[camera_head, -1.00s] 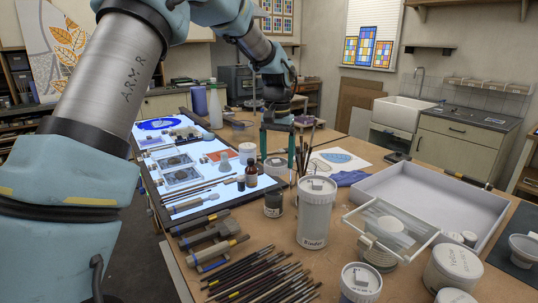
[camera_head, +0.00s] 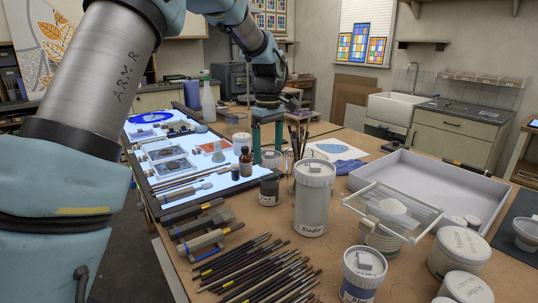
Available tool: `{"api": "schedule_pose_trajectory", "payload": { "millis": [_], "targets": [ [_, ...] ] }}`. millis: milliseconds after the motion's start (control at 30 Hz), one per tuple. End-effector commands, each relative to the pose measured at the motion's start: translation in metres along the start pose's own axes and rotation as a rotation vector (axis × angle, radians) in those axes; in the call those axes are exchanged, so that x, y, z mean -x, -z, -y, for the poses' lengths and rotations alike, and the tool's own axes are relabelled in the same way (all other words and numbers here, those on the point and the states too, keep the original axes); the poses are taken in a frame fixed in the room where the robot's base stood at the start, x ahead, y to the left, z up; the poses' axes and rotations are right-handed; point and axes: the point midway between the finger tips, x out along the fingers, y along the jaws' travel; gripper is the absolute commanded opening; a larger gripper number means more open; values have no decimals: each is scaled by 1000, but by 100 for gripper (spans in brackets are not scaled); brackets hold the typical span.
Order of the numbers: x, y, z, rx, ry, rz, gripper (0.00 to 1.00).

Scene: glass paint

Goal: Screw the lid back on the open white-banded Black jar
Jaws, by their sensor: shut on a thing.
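My gripper (camera_head: 267,151) points down at the back of the table, by the right edge of the light panel. Its two teal fingers are closed around a small pale thing (camera_head: 271,158), which looks like a lid; the fingers partly hide it. A small dark jar with a pale band (camera_head: 269,191) stands upright in front of my gripper, nearer the camera. Its top looks dark and without a lid, and its writing is too small to read. The gripper is behind this jar and apart from it.
The tall Binder jar (camera_head: 314,205) stands just right of the dark jar. A brown bottle (camera_head: 246,162) and brushes in a holder (camera_head: 299,140) are close to the gripper. Many brushes lie in front (camera_head: 255,268). A white tray (camera_head: 440,165) is at right.

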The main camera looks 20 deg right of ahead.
Motion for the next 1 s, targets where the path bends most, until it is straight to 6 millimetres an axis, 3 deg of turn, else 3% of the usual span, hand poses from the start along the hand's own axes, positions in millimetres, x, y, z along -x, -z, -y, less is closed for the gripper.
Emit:
{"api": "schedule_pose_trajectory", "payload": {
  "millis": [533, 800, 1000],
  "targets": [
    [-12, 0, 5, 809, -2, 0, 36],
    [-34, 0, 5, 807, 1, 1, 36],
    [-40, 0, 4, 807, 1, 1, 36]
  ]
}}
